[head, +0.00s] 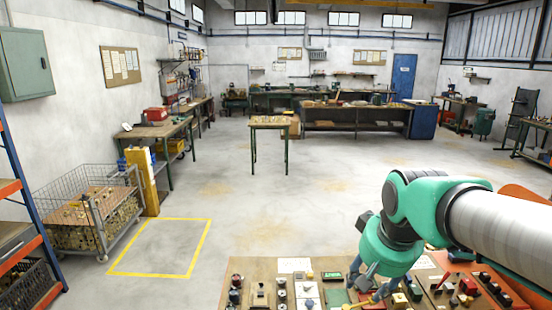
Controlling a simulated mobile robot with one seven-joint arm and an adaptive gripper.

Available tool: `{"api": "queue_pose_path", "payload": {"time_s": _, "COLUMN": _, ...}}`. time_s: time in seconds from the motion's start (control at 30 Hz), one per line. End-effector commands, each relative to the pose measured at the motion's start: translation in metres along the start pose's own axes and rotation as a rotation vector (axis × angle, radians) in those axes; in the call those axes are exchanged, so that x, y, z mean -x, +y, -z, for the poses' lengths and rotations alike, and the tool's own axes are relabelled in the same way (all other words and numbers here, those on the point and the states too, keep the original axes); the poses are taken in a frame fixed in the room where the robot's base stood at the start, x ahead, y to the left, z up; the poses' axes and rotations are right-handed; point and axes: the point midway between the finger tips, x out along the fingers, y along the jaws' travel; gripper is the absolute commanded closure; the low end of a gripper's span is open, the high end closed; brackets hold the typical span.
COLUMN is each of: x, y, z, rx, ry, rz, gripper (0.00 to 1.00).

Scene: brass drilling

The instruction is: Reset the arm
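My arm, green with a pale grey link, reaches in from the right edge of the head view and bends down over the near table. My gripper (362,281) hangs low at the bottom of the view, over the middle of the near table (236,268). It is small and partly hidden by the arm, so I cannot tell whether its fingers are apart or closed.
Several small parts and blocks cover the near table. A wire cage cart (92,212) stands at left beside a yellow-outlined floor area (160,247). A small table (270,121) stands mid-room, with workbenches (355,116) behind. The central floor is open.

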Motion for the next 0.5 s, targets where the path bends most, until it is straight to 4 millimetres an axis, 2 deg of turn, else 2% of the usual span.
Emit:
{"api": "queue_pose_path", "payload": {"time_s": 0.1, "x": 0.006, "y": 0.003, "z": -0.03, "rx": 0.0, "ry": 0.024, "rz": -0.001, "gripper": 0.56}}
{"api": "queue_pose_path", "payload": {"time_s": 0.5, "x": 0.013, "y": 0.009, "z": -0.123, "rx": 0.001, "ry": 0.095, "rz": -0.006, "gripper": 0.56}}
